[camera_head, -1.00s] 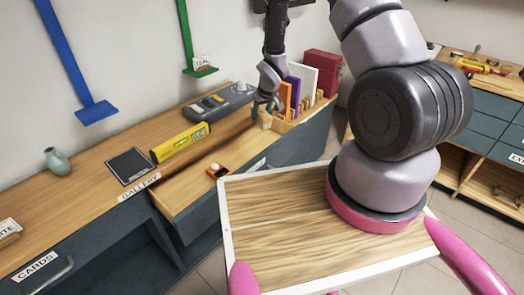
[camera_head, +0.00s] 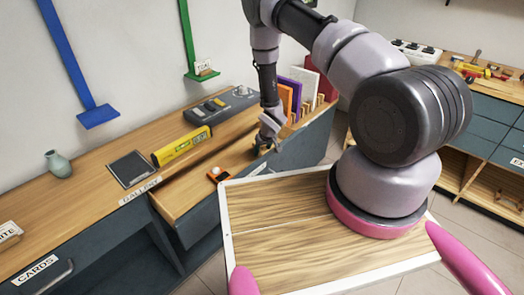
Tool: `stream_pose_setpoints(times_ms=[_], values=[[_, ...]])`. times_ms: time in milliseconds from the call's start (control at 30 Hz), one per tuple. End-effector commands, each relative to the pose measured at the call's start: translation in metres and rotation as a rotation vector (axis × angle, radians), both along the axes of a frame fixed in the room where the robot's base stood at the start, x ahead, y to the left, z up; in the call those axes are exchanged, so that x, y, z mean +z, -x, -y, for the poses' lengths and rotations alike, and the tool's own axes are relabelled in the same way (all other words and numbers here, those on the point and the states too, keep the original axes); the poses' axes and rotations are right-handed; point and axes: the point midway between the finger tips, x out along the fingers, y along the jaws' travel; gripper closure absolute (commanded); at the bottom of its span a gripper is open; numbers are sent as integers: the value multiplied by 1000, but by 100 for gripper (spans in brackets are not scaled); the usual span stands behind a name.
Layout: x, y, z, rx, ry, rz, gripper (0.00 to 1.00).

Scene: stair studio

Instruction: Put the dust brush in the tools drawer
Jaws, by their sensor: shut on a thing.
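My gripper (camera_head: 262,147) points down over the dark-fronted wooden section of the left bench, right of a small orange-and-white item. It is shut on the dust brush, which is small and dark here and mostly hidden by the fingers. The wooden section (camera_head: 188,188) sits in front of the back bench top and has a white label (camera_head: 258,168) on its front, too small to read. I cannot tell from this view which drawer is the tools drawer.
The orange-and-white item (camera_head: 218,174) lies left of my gripper. A yellow level box (camera_head: 182,146), a dark tablet (camera_head: 130,168) and a grey device (camera_head: 222,103) are on the bench behind. Upright books (camera_head: 291,92) stand beyond my gripper. A drawer labelled CARDS (camera_head: 38,270) is at lower left.

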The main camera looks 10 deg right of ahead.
Motion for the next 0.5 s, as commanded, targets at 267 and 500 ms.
stream_pose_setpoints(times_ms=[267,500], values=[[-1,-1,0,0,0,1,100],[-2,-1,0,0,0,1,16]])
